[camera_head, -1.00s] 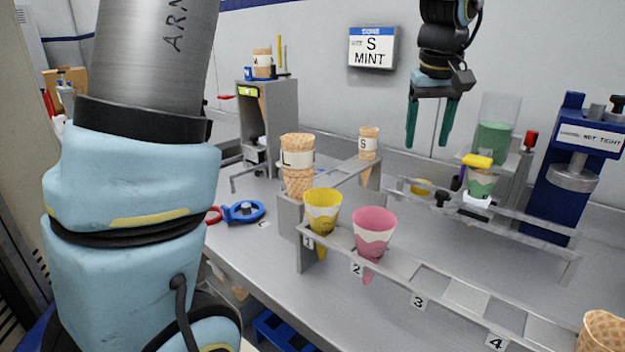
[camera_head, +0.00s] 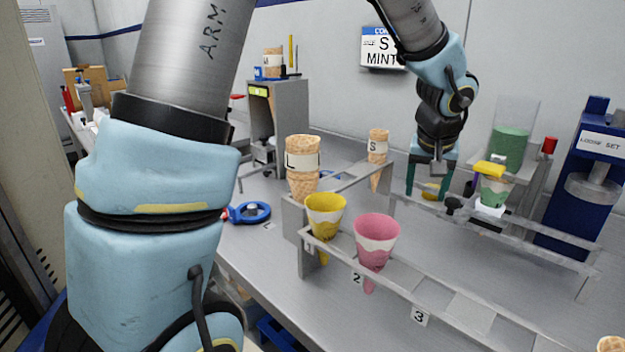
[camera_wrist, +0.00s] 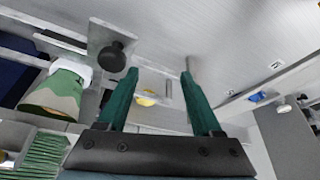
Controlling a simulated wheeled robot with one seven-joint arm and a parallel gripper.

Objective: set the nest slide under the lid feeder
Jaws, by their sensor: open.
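The nest slide shows as a white nest (camera_head: 489,210) on a metal rail, with a black knob (camera_head: 453,203) at its left. A green and cream cone (camera_head: 494,190) stands upright in the nest. A clear tube with a green stack (camera_head: 510,145), which looks like the lid feeder, stands behind it, with a yellow part (camera_head: 489,169) over the cone. I cannot tell whether they line up. My gripper (camera_head: 428,190) is open and empty, pointing down left of the knob. In the wrist view the knob (camera_wrist: 112,57) is beside the left finger, apart from my fingers (camera_wrist: 160,70).
A yellow disc (camera_wrist: 147,98) shows beyond my fingers. A blue press (camera_head: 580,170) stands right. The front rack (camera_head: 400,275) holds yellow (camera_head: 325,215) and pink (camera_head: 376,240) cones. Waffle cones marked L (camera_head: 302,165) and S (camera_head: 378,158) stand left of my gripper.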

